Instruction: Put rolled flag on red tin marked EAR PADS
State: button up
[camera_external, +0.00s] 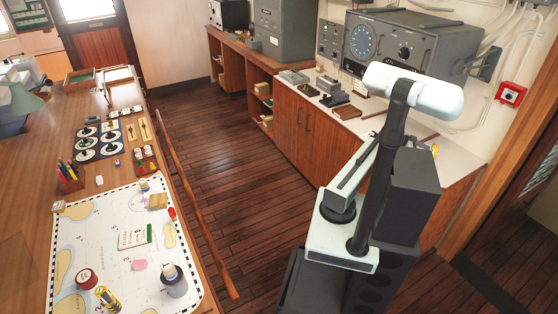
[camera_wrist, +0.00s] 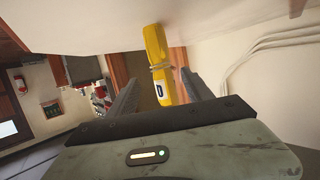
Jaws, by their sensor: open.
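The rolled flag (camera_wrist: 157,50) is a yellow roll tied with cord, with a letter D near one end. In the wrist view it lies against the white surface, between the two dark fingers of my gripper (camera_wrist: 160,82). The fingers are apart, with gaps on both sides of the roll; its near end is hidden behind the gripper body. In the external view a bit of yellow (camera_external: 435,150) shows at the counter's right end beside my arm, which hides my fingers. A red round tin (camera_external: 87,279) stands on the chart at lower left; I cannot read its label.
The white counter (camera_external: 362,104) carries several small instruments beneath a large grey radio set (camera_external: 400,45). The chart table (camera_external: 130,195) at left holds a grey jar (camera_external: 174,285), a pen holder (camera_external: 70,178) and several small items. Open wooden floor (camera_external: 215,165) lies between counter and table.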

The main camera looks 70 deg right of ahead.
jog(key=shift+b+x, duration=0.4)
jog(key=shift+x, duration=0.85)
jog(key=b+x, duration=0.1)
jog(key=x, duration=0.4)
jog(key=shift+s+d, duration=0.1)
jog(key=shift+d, duration=0.1)
jog(key=shift+r, duration=0.1)
grip_shut()
